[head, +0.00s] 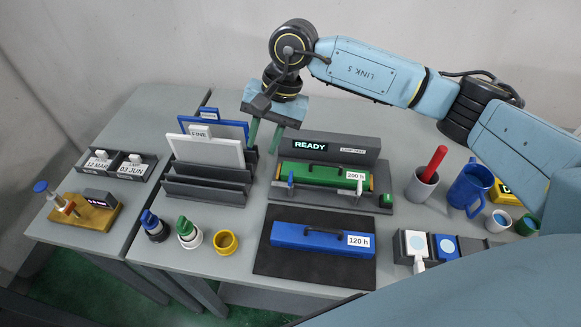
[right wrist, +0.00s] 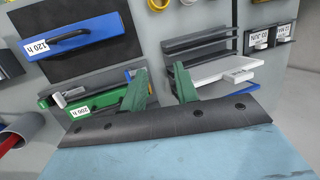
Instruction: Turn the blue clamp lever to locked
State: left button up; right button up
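The blue clamp lever (head: 290,178) stands roughly upright at the left front of the green cartridge (head: 320,175), which is labelled 200 h and sits in a grey dock (head: 350,148) with a READY display. A small blue bit of the lever (right wrist: 128,76) shows beside a finger in the right wrist view. A white lever (head: 359,188) stands at the cartridge's right end. My right gripper (head: 264,137) is open and empty, with green fingers apart, above and left of the blue lever and close to the dock's left end. My left gripper is not in view.
A rack (head: 207,180) with white and blue plates stands just left of the dock. A blue 120 h cartridge (head: 310,238) lies on a black mat (head: 285,268) in front. A cup with a red stick (head: 422,186) and a blue mug (head: 468,190) stand right.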

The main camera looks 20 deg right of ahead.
aim_at(290, 176)
jog(key=d+f+h, duration=0.1)
jog(key=d+h, duration=0.3)
jog(key=d, duration=0.2)
notch_tip(290, 176, down, 13)
jog(key=p, duration=0.2)
jog(key=shift+w+a+f+p, duration=0.1)
jog(key=shift+a+f+p, duration=0.05)
jog(key=shift+p, duration=0.2)
jog(key=shift+c, duration=0.4)
grip_shut()
